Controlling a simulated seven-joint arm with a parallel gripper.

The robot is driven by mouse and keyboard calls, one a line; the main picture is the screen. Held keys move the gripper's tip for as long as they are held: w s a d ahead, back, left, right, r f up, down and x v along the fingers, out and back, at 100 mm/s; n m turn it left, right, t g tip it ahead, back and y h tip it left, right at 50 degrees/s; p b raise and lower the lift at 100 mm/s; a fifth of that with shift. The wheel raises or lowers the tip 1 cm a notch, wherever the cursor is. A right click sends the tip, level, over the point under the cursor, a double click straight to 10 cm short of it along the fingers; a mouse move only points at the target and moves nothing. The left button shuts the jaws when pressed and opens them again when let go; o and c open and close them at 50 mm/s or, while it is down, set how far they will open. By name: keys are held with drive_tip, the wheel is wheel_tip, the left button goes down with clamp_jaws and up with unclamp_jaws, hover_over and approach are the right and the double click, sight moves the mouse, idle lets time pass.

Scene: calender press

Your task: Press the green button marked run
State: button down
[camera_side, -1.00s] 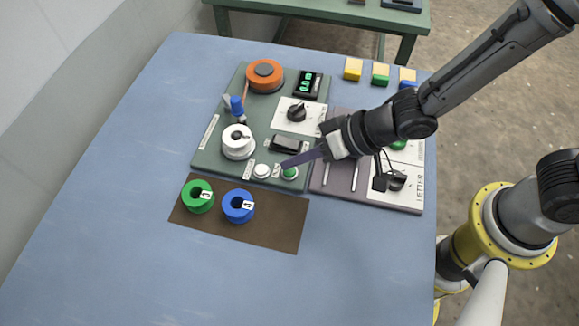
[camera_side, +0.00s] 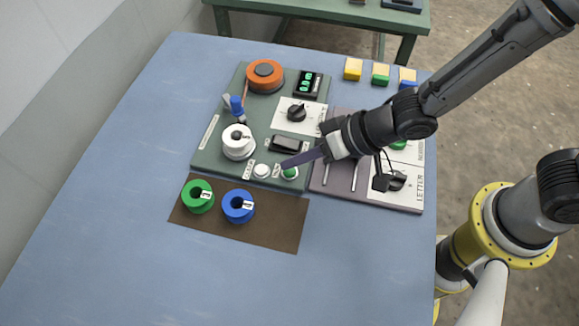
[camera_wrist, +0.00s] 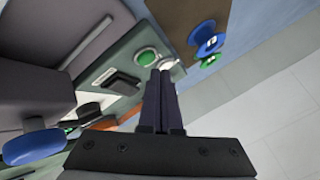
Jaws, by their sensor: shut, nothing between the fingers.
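The green button (camera_side: 290,173) sits in a pale ring at the front right corner of the dark green panel (camera_side: 212,155). In the wrist view the green button (camera_wrist: 147,58) shows clear, just beyond and left of my fingertips. My gripper (camera_side: 285,166) is shut and empty, with its tips right by the green button; I cannot tell whether they touch it. The shut fingers show in the wrist view (camera_wrist: 160,75). A white button (camera_side: 262,171) is left of the green one and is partly behind the fingertips in the wrist view. The button labels are too small to read.
A green spool (camera_side: 198,196) and a blue spool (camera_side: 238,206) stand on a brown mat (camera_side: 275,228). The blue table front is clear.

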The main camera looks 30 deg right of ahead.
drive_tip(key=shift+f, duration=0.15)
drive_tip(key=shift+f, duration=0.3)
